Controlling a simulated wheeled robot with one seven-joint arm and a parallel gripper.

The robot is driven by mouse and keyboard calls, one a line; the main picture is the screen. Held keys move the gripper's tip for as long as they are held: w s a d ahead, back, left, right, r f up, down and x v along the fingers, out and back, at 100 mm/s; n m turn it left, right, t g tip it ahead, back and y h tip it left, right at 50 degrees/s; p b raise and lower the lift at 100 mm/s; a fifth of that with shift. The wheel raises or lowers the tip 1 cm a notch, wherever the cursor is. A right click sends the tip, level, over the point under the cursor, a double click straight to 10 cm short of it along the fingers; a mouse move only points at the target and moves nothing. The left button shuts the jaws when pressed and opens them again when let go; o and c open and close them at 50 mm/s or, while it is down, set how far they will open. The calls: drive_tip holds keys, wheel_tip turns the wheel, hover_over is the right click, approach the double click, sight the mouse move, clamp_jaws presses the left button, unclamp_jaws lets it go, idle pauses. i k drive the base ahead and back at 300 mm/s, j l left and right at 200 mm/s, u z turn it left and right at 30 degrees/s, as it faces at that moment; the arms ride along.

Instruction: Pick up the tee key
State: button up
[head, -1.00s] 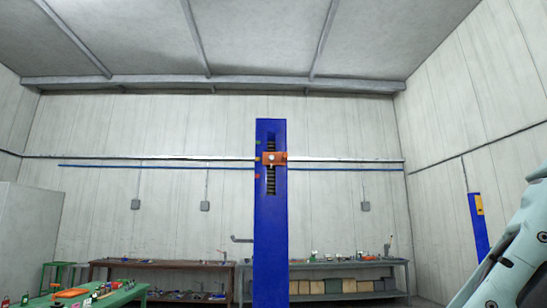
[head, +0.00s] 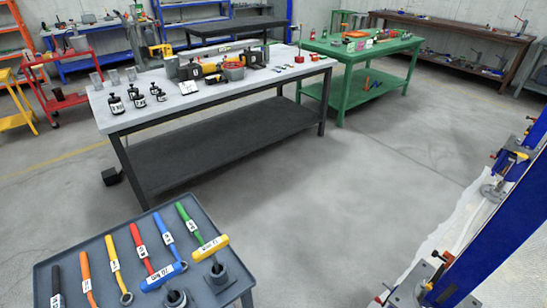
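Two tee-shaped keys stand at the right end of a grey tray (head: 45,270) in the head view's lower left. One has a blue crossbar (head: 160,279) with a white label. The other has a yellow crossbar (head: 209,248), also labelled. Dark round holders (head: 217,272) are below the crossbars; the shafts are mostly hidden. I cannot tell which one the task means. My gripper is not in view.
Several coloured, labelled handles lie in a row on the tray, including a red one (head: 141,248) and a green one (head: 189,224). A long grey workbench (head: 215,100) stands behind. A blue column (head: 500,240) is at right. The middle floor is clear.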

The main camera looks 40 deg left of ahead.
sight(211, 248)
drive_tip(key=u, duration=1.85)
drive_tip(key=i+j, duration=0.1)
drive_tip(key=j, duration=0.25)
drive_tip(key=i+j, duration=0.1)
drive_tip(key=j, duration=0.2)
drive_tip(key=i+j, duration=0.1)
drive_tip(key=j, duration=0.25)
